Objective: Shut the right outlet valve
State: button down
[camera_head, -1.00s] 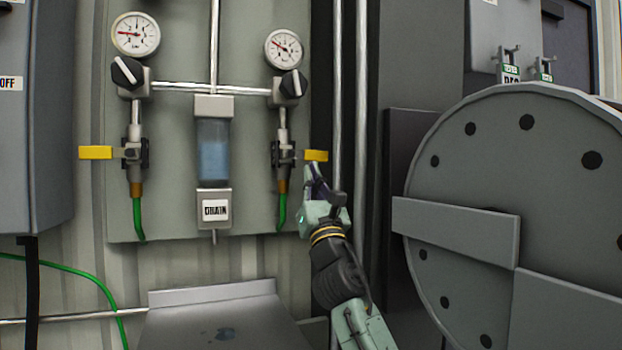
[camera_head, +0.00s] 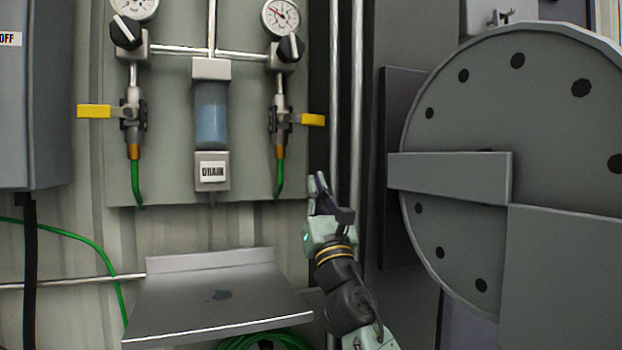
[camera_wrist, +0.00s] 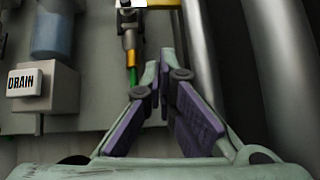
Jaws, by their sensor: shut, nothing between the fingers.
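The right outlet valve (camera_head: 279,120) sits on the right pipe, above a brass fitting and green hose. Its yellow handle (camera_head: 312,120) points right, level and across the pipe. In the wrist view the yellow handle (camera_wrist: 163,3) is cut off at the top edge. My gripper (camera_head: 319,184) is below the handle, apart from it, with its fingers pointing up. In the wrist view my gripper (camera_wrist: 160,85) has purple-padded fingers close together at the tips, with nothing between them.
The left outlet valve has a yellow handle (camera_head: 94,111) pointing left. A DRAIN box (camera_head: 211,171) hangs between the valves. Vertical pipes (camera_head: 357,100) run close to the right of my gripper. A grey shelf (camera_head: 215,300) juts out below, and a large round flange (camera_head: 530,130) stands right.

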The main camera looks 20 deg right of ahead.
jog(key=shift+v, duration=1.25)
